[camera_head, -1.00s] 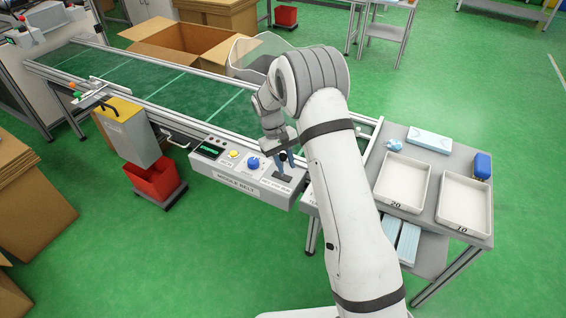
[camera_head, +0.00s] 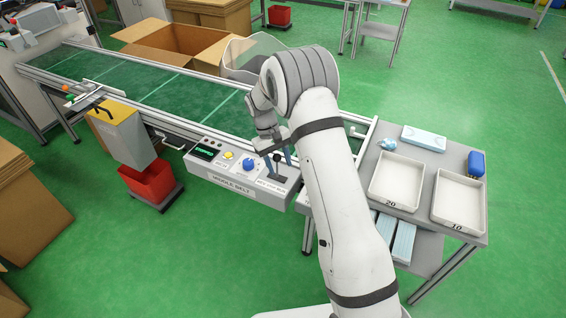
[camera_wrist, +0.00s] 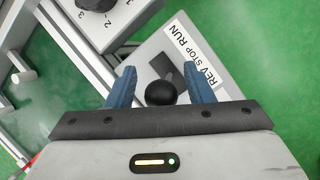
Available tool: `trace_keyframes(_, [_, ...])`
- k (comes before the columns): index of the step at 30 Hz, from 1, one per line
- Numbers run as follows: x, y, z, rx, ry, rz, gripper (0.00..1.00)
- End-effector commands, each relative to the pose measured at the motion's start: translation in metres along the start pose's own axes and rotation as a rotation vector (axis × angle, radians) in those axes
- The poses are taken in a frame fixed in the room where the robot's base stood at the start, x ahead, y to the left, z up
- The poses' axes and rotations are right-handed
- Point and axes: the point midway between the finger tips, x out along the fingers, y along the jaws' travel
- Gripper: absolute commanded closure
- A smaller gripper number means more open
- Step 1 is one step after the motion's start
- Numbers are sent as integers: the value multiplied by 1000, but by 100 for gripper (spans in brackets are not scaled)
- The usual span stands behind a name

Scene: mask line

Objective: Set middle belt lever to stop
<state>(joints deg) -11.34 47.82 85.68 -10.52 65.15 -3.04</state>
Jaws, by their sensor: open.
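The middle belt lever has a black ball knob (camera_wrist: 160,92) and rises from a dark slot on the grey MIDDLE BELT control box (camera_head: 216,183). A white label (camera_wrist: 194,55) beside the slot reads REV, STOP, RUN. The knob hides part of the slot, so I cannot tell which mark the lever stands at. My gripper (camera_wrist: 160,69) has two blue fingers, open, one on each side of the knob, with gaps between. In the head view, my gripper (camera_head: 279,160) is over the lever at the box's right end.
A blue knob (camera_head: 249,164), a yellow button (camera_head: 228,155) and a green display (camera_head: 205,151) sit left of the lever. The conveyor belt (camera_head: 120,80) runs behind the box. A table with white trays (camera_head: 397,181) stands to the right.

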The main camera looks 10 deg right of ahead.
Motion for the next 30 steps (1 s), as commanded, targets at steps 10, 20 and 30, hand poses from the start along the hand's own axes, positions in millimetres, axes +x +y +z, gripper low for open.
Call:
trace_keyframes(10, [-9, 0, 0, 0, 0, 0, 52])
trace_keyframes(20, [-63, 0, 1, 0, 0, 0, 52])
trace_keyframes(30, [-77, 0, 2, 0, -2, -1, 52])
